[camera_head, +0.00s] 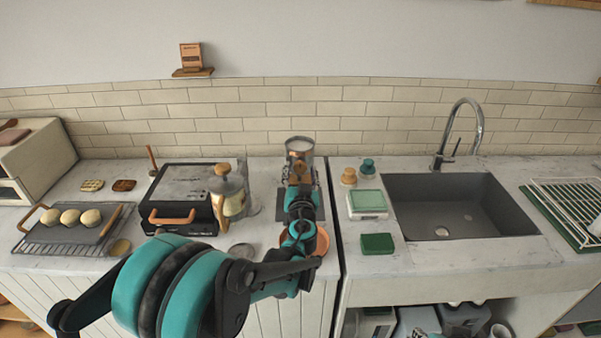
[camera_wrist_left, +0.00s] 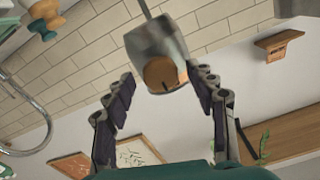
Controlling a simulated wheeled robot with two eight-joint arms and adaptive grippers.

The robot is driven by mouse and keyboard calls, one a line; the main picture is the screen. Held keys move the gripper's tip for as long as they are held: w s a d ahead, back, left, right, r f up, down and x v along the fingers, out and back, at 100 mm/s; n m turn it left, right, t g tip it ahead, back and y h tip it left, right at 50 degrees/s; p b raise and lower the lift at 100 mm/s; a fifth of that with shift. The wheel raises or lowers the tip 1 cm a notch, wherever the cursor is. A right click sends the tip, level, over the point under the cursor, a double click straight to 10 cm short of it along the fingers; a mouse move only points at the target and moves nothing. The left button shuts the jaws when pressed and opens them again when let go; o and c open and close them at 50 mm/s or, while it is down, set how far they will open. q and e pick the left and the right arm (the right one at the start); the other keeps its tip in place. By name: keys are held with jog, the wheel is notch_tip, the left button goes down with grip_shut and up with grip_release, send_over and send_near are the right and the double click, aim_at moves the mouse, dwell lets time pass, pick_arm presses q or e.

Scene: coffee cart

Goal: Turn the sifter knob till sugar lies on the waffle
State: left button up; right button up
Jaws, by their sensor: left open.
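The sifter (camera_head: 300,145) is a metal cylinder with white sugar in its top, standing at the back of the counter. In the left wrist view its metal body (camera_wrist_left: 150,40) shows with a round copper-coloured knob (camera_wrist_left: 160,73) facing me. My left gripper (camera_head: 301,183) is in front of the sifter. In the left wrist view its open fingers (camera_wrist_left: 159,75) stand either side of the knob; I cannot tell whether they touch it. An orange plate (camera_head: 322,241) is mostly hidden under my left wrist, and I cannot see a waffle on it. My right gripper is out of view.
A waffle iron (camera_head: 183,180) and a glass jar with a wooden lid (camera_head: 229,190) stand left of the sifter. Two small waffle-like pieces (camera_head: 92,185) lie further left. A scale (camera_head: 367,204), green sponge (camera_head: 378,243) and sink (camera_head: 450,205) are right.

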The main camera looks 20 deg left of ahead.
pick_arm(q)
jog(key=shift+w+a, duration=0.1)
jog(key=shift+w, duration=0.3)
jog(key=c, duration=1.2)
jog(key=shift+o, duration=0.2)
